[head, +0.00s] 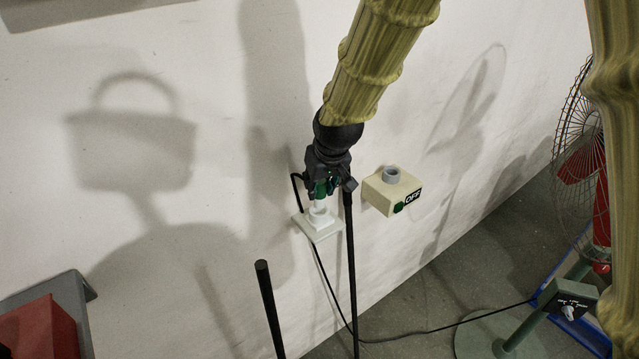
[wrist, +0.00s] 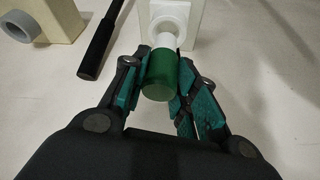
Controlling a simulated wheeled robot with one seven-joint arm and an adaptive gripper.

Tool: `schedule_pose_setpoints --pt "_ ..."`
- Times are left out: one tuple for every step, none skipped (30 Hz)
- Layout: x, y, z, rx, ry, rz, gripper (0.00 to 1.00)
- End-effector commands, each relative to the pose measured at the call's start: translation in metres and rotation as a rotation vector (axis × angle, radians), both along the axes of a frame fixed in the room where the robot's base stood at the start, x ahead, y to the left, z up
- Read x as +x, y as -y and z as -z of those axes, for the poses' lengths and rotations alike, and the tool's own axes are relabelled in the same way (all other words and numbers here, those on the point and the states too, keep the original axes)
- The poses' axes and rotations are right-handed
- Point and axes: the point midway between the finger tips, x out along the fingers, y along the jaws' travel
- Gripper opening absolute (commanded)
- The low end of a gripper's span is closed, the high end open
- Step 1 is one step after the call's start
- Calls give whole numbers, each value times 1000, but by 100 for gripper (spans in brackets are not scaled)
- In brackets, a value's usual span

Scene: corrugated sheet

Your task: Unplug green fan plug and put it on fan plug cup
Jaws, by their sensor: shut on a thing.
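The green fan plug (wrist: 160,76) is held between the fingers of my gripper (wrist: 162,90). In the head view my gripper (head: 326,184) points down at the wall, with green showing between its fingers. A white fitting with a round collar (head: 319,226) is on the wall directly below it. In the wrist view the plug's white end meets or overlaps the round opening of this white fitting (wrist: 192,20). I cannot tell how deep it sits. A beige box (head: 384,200) marked OFF, with a grey ring on top, is just right of it. I cannot tell which fitting is the cup.
A black rod (head: 351,270) stands close to the white fitting, and another (head: 268,300) is lower left. A black cord (head: 430,331) runs along the floor to the fan (head: 585,165) at right. A red box (head: 40,328) is at lower left.

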Motion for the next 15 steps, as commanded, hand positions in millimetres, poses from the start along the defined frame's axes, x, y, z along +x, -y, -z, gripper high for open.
schedule_pose_setpoints --pt "0 0 1 0 0 0 4" --pt "0 0 1 0 0 0 4" --pt "0 0 2 0 0 0 4" --pt "0 0 2 0 0 0 4" --pt "0 0 3 0 0 0 4" --pt "0 0 4 0 0 0 4" --pt "0 0 4 0 0 0 4" --pt "0 0 5 0 0 0 4" --pt "0 0 5 0 0 0 4" --pt "0 0 6 0 0 0 4" --pt "0 0 7 0 0 0 4" --pt "0 0 7 0 0 0 4" --pt "0 0 8 0 0 0 4" --pt "0 0 9 0 0 0 4" --pt "0 0 9 0 0 0 4"
